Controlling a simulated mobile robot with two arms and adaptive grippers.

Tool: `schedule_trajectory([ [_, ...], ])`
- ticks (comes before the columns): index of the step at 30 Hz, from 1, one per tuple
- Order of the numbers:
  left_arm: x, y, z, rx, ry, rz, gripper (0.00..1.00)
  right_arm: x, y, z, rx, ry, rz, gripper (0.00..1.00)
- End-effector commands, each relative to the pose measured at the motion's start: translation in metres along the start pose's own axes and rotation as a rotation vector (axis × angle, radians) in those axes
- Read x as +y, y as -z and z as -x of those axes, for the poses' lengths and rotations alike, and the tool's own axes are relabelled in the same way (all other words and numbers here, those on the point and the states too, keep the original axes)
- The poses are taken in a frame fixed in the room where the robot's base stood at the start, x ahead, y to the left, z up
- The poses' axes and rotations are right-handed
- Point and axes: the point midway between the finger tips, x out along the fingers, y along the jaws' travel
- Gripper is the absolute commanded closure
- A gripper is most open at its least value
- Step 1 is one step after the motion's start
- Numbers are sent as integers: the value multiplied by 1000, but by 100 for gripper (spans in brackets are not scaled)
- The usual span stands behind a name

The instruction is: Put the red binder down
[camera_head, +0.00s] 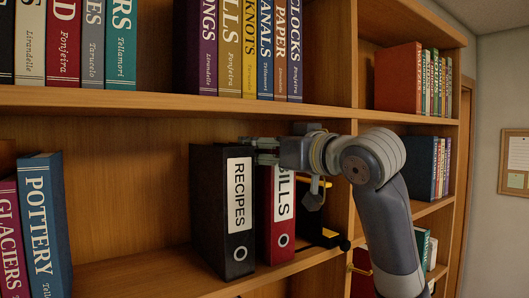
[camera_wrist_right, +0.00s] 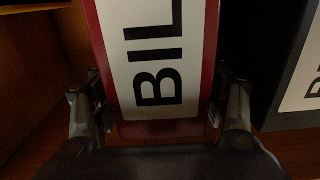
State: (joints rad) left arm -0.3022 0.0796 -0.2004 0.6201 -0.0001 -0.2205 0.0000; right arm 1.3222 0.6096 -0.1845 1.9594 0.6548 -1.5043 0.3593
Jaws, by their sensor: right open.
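The red binder (camera_head: 278,225), labelled BILLS, stands upright on the middle shelf, right beside a black binder (camera_head: 222,205) labelled RECIPES. My right gripper (camera_head: 266,150) is at the upper part of the red binder's spine and hides part of it. In the right wrist view the red binder (camera_wrist_right: 208,40) stands between the two fingers of the right gripper (camera_wrist_right: 160,112). The fingers are open, one on each side of the spine, with dark gaps beside it. My left gripper is not in view.
The black binder also shows at the right of the wrist view (camera_wrist_right: 285,118), close to one finger. A yellow and black object (camera_head: 325,238) sits just right of the red binder. Blue POTTERY book (camera_head: 45,225) stands at left; bare shelf (camera_head: 140,275) lies between.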

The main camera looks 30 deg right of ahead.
Motion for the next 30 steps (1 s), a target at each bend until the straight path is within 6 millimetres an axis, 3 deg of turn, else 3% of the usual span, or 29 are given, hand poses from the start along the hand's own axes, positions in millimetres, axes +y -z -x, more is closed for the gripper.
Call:
schedule_trajectory([
  [6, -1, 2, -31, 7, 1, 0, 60, 1, -6, 43, 7, -2, 2, 32],
  [15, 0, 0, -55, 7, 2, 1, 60, 0, -3, 97, 3, -2, 1, 32],
  [21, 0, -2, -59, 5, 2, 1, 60, 0, -2, 110, 1, -2, 0, 32],
  [30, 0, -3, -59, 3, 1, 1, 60, 0, -1, 112, 0, -1, 0, 32],
])
